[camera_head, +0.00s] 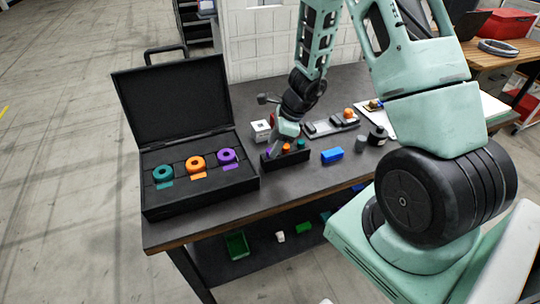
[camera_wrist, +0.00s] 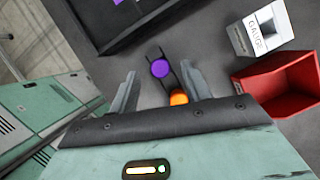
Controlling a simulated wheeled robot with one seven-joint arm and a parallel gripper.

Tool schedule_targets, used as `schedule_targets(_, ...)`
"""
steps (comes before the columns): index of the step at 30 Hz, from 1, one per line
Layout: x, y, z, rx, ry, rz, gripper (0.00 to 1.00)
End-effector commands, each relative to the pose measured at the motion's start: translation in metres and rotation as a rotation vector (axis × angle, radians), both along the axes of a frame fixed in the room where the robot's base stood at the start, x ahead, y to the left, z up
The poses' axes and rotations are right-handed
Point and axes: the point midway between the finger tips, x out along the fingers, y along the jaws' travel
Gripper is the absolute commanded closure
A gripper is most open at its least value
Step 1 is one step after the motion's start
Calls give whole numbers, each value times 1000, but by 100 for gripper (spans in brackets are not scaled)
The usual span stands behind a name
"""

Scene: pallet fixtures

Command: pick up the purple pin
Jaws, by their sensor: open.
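The purple pin (camera_wrist: 160,68) stands at one end of a narrow black holder (camera_head: 272,163), next to an orange pin (camera_wrist: 179,98). In the head view a teal pin (camera_head: 300,144) stands at the holder's other end, and the purple pin (camera_head: 267,154) is partly hidden by my fingers. My gripper (camera_wrist: 158,72) is open above the holder. In the wrist view its fingers lie on either side of the purple pin, with gaps on both sides. I cannot tell the height left between fingertips and pin.
An open black case (camera_head: 197,199) with teal, orange and purple rings stands to the left. A white box (camera_head: 261,130) stands behind the holder. In the wrist view a red bin (camera_wrist: 280,85) is at the right. A blue block (camera_head: 332,155) lies right of the holder.

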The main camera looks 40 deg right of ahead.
Motion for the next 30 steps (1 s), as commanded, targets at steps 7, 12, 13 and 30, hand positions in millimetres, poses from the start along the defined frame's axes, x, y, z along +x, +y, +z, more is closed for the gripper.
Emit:
schedule_targets(7, 5, 6, -19, -1, -1, 1, 52)
schedule_targets(12, 5, 6, -19, -1, -2, 0, 52)
schedule_targets(13, 5, 6, -18, -1, -2, 0, 58)
schedule_targets(30, 6, 6, -6, -2, -5, 2, 100)
